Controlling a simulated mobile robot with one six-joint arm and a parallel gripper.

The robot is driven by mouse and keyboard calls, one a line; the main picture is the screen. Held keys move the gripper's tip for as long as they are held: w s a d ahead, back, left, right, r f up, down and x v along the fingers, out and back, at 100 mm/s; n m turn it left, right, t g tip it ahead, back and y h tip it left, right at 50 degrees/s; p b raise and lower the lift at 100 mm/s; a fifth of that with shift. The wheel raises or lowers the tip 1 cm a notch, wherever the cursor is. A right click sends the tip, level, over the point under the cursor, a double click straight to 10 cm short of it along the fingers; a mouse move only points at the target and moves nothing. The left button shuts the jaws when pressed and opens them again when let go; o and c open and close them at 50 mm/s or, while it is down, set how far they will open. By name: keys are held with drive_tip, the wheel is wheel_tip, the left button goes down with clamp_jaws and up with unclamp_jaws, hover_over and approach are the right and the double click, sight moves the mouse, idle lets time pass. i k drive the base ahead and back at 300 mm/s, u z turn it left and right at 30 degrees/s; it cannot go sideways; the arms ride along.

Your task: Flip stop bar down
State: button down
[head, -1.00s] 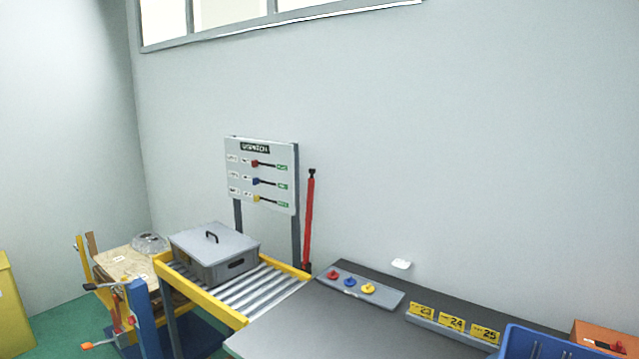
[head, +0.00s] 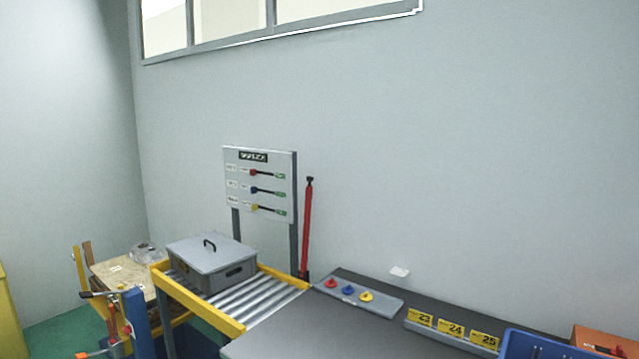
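The stop bar, a red bar (head: 307,228) with a black tip, stands nearly upright, leaning slightly right at its top. Its dark base is at the right rear corner of the roller conveyor (head: 262,298), where the yellow rail meets the grey table. A grey lidded box (head: 212,262) with a black handle sits on the rollers, left of the bar. My gripper is not in view.
A dispatch board (head: 260,184) with red, blue and yellow levers stands behind the conveyor. The grey table (head: 330,325) carries a tray (head: 385,304) of coloured knobs, yellow number tags (head: 452,325) and a blue bin (head: 550,345). Its near left part is clear.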

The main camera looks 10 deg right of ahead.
sight(308, 206)
drive_tip(key=k, duration=1.25)
drive_tip(key=u, duration=0.2)
drive_tip(key=i, duration=0.45)
drive_tip(key=u, duration=0.65)
drive_tip(key=i, duration=0.75)
drive_tip(key=u, duration=0.3)
drive_tip(key=i, duration=1.45)
drive_tip(key=z, duration=0.2)
